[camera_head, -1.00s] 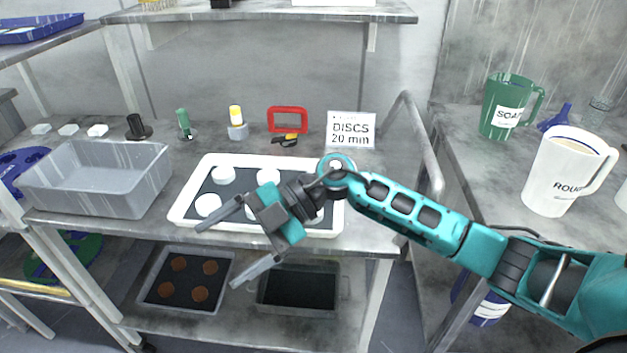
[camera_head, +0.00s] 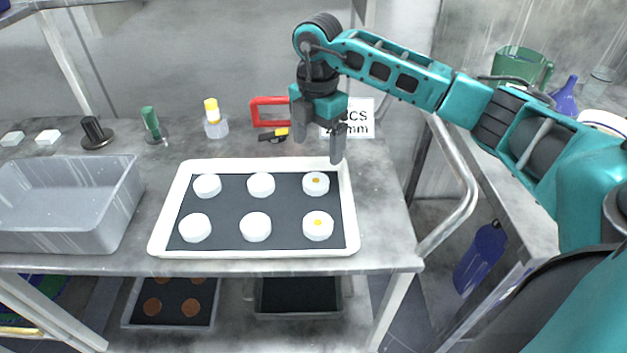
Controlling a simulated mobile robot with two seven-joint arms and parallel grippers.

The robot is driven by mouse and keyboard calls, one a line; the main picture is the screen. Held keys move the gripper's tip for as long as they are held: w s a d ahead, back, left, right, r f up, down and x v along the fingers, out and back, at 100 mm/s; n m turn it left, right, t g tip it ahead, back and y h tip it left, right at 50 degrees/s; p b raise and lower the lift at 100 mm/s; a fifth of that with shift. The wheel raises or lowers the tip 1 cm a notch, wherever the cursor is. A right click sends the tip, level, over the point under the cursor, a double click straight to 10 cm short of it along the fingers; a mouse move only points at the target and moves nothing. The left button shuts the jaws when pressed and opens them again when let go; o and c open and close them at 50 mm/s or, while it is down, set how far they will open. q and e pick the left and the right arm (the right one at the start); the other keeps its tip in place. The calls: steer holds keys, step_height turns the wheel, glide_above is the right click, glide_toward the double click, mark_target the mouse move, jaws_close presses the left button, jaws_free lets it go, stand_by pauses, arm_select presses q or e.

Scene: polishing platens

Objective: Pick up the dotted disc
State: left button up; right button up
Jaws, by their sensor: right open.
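A white tray (camera_head: 353,215) with a dark liner holds several white discs in two rows. The other discs, such as the back middle disc (camera_head: 261,184), look plain. My right gripper (camera_head: 317,138) points down, open and empty, above and behind the tray's back right corner, near the back right disc and apart from it. My left gripper is not in view.
A grey bin (camera_head: 120,215) stands left of the tray. Behind the tray are a bottle with a yellow cap (camera_head: 214,120), a red frame (camera_head: 265,112) and a sign (camera_head: 358,118) partly hidden by my gripper. A metal rail (camera_head: 465,190) runs at the right.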

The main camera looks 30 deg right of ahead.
mark_target(316, 180)
steer(key=f, duration=0.8)
steer(key=shift+s+a+f, duration=0.15)
steer(key=shift+a+f, duration=0.05)
steer(key=shift+f, duration=0.2)
steer(key=shift+c, duration=0.4)
steer(key=c, duration=1.1)
steer(key=shift+r, duration=0.15)
